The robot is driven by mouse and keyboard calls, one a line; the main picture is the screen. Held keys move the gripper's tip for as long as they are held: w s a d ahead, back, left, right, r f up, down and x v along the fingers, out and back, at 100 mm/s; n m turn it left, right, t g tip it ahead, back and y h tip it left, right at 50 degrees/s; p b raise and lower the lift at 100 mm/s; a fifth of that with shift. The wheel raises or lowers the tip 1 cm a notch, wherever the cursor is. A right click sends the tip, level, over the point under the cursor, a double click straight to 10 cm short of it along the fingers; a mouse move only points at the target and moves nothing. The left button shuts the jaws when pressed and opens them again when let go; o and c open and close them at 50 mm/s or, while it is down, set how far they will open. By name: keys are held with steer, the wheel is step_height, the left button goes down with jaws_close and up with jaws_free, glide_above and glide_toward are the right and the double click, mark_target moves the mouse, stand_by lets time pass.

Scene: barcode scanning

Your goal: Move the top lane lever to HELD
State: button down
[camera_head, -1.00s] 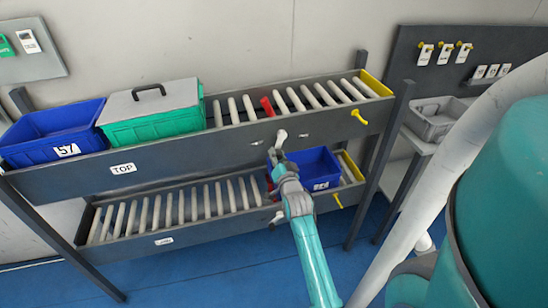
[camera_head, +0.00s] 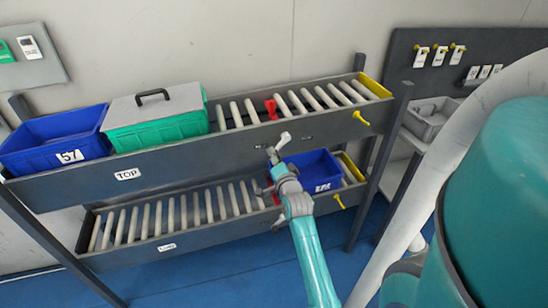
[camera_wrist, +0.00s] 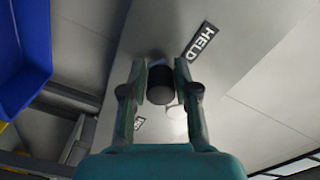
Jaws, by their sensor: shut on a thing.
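The top lane lever (camera_head: 285,138) shows as a pale handle on the front rail of the upper rack, right of the TOP label (camera_head: 128,174). My gripper (camera_head: 272,154) is at the lever, in front of the rail. In the wrist view my gripper (camera_wrist: 160,72) has its two fingers around the lever's dark round knob (camera_wrist: 161,88). The HELD label (camera_wrist: 200,42) lies just up and right of the knob. A second small label (camera_wrist: 138,123) is lower left, partly hidden by a finger. A red stop (camera_head: 271,108) stands among the top lane rollers.
A green lidded box (camera_head: 155,128) and a blue bin marked 57 (camera_head: 50,135) sit on the top lane's left. A blue bin (camera_head: 315,170) sits in the lower lane, close behind my gripper.

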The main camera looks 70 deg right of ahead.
steer(key=shift+s+d+r, duration=0.1)
steer(key=shift+r, duration=0.05)
steer(key=c, duration=0.9)
jaws_free()
steer(key=v, duration=1.2)
